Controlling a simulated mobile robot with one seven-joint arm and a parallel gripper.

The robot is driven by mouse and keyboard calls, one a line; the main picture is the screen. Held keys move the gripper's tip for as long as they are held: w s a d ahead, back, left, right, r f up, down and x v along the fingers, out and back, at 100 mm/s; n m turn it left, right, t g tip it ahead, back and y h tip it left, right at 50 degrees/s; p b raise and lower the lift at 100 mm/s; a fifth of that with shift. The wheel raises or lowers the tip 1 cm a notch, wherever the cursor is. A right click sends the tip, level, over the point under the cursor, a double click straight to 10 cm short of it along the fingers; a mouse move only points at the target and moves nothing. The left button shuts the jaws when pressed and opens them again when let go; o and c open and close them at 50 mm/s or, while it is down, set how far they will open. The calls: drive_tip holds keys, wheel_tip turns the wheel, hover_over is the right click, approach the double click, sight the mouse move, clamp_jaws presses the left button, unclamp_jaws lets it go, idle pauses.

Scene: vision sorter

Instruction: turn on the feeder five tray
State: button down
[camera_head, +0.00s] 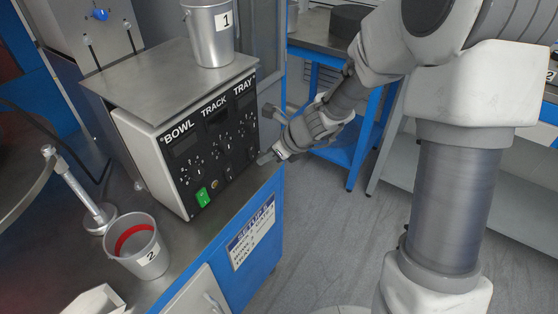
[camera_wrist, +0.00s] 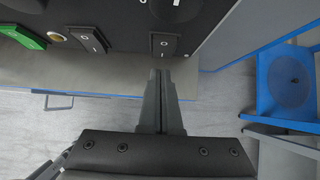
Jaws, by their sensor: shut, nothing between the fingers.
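The control box (camera_head: 185,155) has a dark front panel with columns labelled BOWL, TRACK and TRAY (camera_head: 243,86), each with dials and buttons. My gripper (camera_head: 264,158) is at the lower right of the panel, below the TRAY column. In the wrist view its fingers (camera_wrist: 161,75) are shut together with nothing between them. Their tips point at a black rocker switch (camera_wrist: 164,45) marked O, just beyond them; I cannot tell whether they touch it. Another black rocker switch (camera_wrist: 90,40) is to its left. A green switch (camera_head: 203,196) is at the panel's lower left.
A metal bucket marked 1 (camera_head: 211,38) stands on the box. A bucket marked 2 (camera_head: 138,250), red inside, stands on the bench near a metal post (camera_head: 88,200). A setup sign (camera_head: 252,232) is on the blue bench front. Grey floor (camera_head: 320,235) lies open to the right.

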drive_tip(key=shift+w+a+f, duration=0.1)
drive_tip(key=shift+w+a, duration=0.35)
drive_tip(key=shift+a, duration=0.1)
drive_tip(key=shift+w+a+f, duration=0.2)
drive_tip(key=shift+a+f, duration=0.05)
drive_tip(key=shift+f, duration=0.2)
drive_tip(key=shift+r, duration=0.15)
drive_tip(key=shift+r+p, duration=0.65)
drive_tip(key=shift+r, duration=0.2)
